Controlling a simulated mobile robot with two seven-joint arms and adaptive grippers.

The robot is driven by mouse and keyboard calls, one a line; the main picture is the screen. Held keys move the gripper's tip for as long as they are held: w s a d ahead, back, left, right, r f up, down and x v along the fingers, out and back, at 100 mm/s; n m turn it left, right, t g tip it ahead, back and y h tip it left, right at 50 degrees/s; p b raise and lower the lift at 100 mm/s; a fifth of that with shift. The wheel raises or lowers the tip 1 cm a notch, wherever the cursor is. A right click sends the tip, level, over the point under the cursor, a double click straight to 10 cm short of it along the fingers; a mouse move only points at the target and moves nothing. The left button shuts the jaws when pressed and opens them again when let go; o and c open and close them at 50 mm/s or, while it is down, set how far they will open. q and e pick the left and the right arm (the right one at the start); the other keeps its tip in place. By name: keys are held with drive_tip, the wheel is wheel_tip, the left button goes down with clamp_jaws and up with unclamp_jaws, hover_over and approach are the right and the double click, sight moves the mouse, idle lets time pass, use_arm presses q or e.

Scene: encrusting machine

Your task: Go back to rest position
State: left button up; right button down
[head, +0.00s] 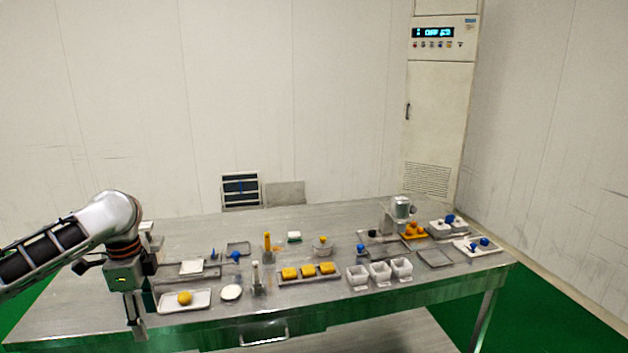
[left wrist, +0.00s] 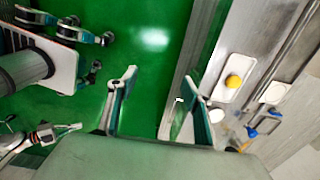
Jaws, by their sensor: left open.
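My left gripper (head: 137,318) hangs at the left front edge of the steel table (head: 340,214) in the head view, fingers pointing down. In the left wrist view its two fingers (left wrist: 155,108) stand wide apart with nothing between them, over the green floor beside the table edge. A yellow ball (head: 185,297) lies on a white tray (head: 208,303) just right of the gripper; the ball also shows in the left wrist view (left wrist: 233,81). My right gripper shows in neither view.
The table holds a white round dish (head: 231,292), a tray of yellow blocks (head: 334,278), several white containers (head: 358,276) and a grey metal machine (head: 401,207) at the back right. A tall cabinet (head: 437,120) stands behind. The table's back left is fairly clear.

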use_arm(q)
drive_tip(key=s+d+f+n+t+h, duration=0.2)
drive_tip(key=s+d+f+n+h, duration=0.15)
drive_tip(key=d+f, duration=0.9)
drive_tip(key=s+d+f+n+t+h, duration=0.2)
drive_tip(key=s+d+f, duration=0.3)
drive_tip(key=d+f, duration=0.7)
drive_tip(key=s+a+f+n+t+y, duration=0.1)
drive_tip(key=s+a+f+n+t, duration=0.2)
drive_tip(key=s, duration=0.6)
drive_tip(key=s+a+f+n+t+y, duration=0.2)
drive_tip(key=s+a+f+n+t, duration=0.1)
drive_tip(key=s+a, duration=0.3)
drive_tip(key=s, duration=0.2)
drive_tip(key=shift+s+a+f, duration=0.2)
drive_tip(key=shift+s+a, duration=0.2)
drive_tip(key=shift+y, duration=0.25)
